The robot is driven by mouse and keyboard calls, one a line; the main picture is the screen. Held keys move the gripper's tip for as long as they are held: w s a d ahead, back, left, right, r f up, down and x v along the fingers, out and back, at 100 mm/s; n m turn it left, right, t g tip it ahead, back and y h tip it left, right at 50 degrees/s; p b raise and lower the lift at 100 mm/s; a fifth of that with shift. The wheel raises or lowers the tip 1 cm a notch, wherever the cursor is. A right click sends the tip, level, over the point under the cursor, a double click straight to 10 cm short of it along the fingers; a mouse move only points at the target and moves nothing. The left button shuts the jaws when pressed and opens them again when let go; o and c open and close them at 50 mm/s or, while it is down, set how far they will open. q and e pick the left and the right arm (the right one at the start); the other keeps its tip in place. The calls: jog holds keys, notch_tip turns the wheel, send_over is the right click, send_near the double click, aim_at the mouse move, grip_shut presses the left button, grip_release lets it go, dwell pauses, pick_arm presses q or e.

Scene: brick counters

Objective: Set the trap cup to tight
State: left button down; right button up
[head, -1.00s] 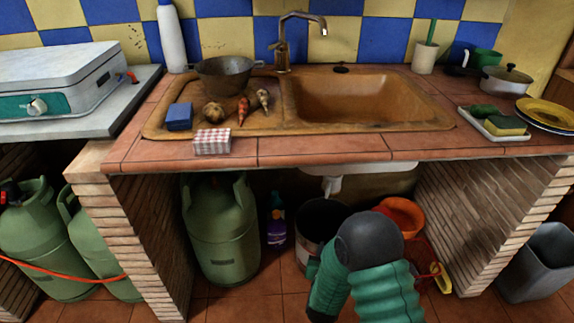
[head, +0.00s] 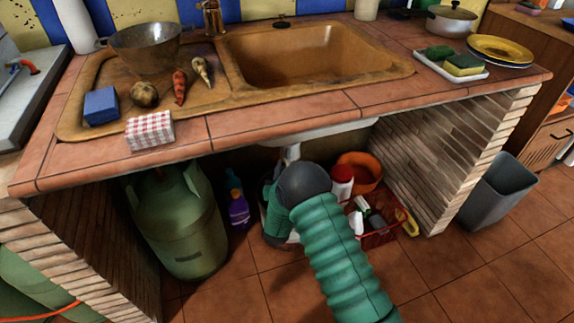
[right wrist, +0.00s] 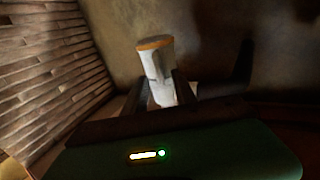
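The trap cup (right wrist: 157,65), a white cylinder with an orange-brown rim, stands close in front of my right gripper in the right wrist view. The two dark fingers of my right gripper (right wrist: 161,84) lie on either side of its near part; I cannot tell whether they press on it. In the head view a white drain piece (head: 291,152) shows under the sink, partly hidden by my right arm. The right fingers are hidden there behind the arm. My left gripper is not in view.
A green gas cylinder (head: 178,222) and a purple bottle (head: 238,210) stand left of my arm. An orange bowl (head: 362,168) and a red basket (head: 382,232) stand to its right. A brick side wall (head: 445,150) bounds the right, with a grey bin (head: 498,192) beyond it.

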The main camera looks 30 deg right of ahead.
aim_at(287, 163)
jog(key=b+x, duration=0.1)
jog(key=x, duration=0.2)
jog(key=shift+w+f, duration=0.1)
jog(key=shift+f, duration=0.05)
jog(key=shift+w+d, duration=0.4)
grip_shut()
dwell(0.9)
